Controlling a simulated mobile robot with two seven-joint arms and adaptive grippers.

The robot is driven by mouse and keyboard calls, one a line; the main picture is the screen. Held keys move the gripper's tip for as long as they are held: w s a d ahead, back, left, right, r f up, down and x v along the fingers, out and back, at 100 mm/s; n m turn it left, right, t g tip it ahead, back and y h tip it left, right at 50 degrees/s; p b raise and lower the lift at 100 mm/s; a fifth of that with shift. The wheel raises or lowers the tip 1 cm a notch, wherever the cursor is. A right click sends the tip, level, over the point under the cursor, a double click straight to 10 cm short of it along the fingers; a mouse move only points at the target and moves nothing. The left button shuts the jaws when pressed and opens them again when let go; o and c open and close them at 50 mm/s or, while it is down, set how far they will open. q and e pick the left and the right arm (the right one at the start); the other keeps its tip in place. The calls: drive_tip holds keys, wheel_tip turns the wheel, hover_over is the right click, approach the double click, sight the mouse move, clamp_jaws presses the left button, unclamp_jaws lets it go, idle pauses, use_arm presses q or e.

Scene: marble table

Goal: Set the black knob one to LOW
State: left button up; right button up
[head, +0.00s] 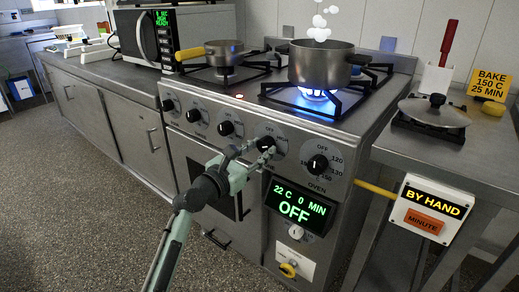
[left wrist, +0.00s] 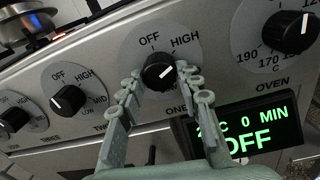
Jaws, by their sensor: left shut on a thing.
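The black knob one (head: 265,144) is on the stove's front panel, on a grey dial under the lit burner. My right gripper is not in view.
A steaming pot (head: 320,63) stands over a blue flame (head: 313,96). The oven knob (head: 318,164) is close on the right, above the oven display (head: 297,206) reading OFF. Another burner knob (head: 226,128) is close on the left. A yellow-handled pan (head: 223,51) sits at the back left.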

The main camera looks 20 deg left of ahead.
use_arm(q)
drive_tip(key=shift+m+p, duration=0.4)
drive_tip(key=shift+m, duration=0.8)
drive_tip(key=m, duration=0.2)
drive_tip(key=shift+m, duration=1.2)
drive_tip(key=m, duration=0.4)
drive_tip(key=shift+a+m, duration=0.1)
drive_tip(key=shift+m, duration=0.3)
drive_tip(key=m, duration=0.2)
drive_tip(key=shift+m+h, duration=0.3)
drive_tip(key=shift+m, duration=0.6)
drive_tip(key=m, duration=0.3)
drive_tip(key=shift+m, duration=0.4)
drive_tip(key=shift+r+m, duration=0.1)
drive_tip(key=shift+m, duration=1.1)
drive_tip(key=shift+m+p, duration=0.3)
drive_tip(key=shift+m, duration=1)
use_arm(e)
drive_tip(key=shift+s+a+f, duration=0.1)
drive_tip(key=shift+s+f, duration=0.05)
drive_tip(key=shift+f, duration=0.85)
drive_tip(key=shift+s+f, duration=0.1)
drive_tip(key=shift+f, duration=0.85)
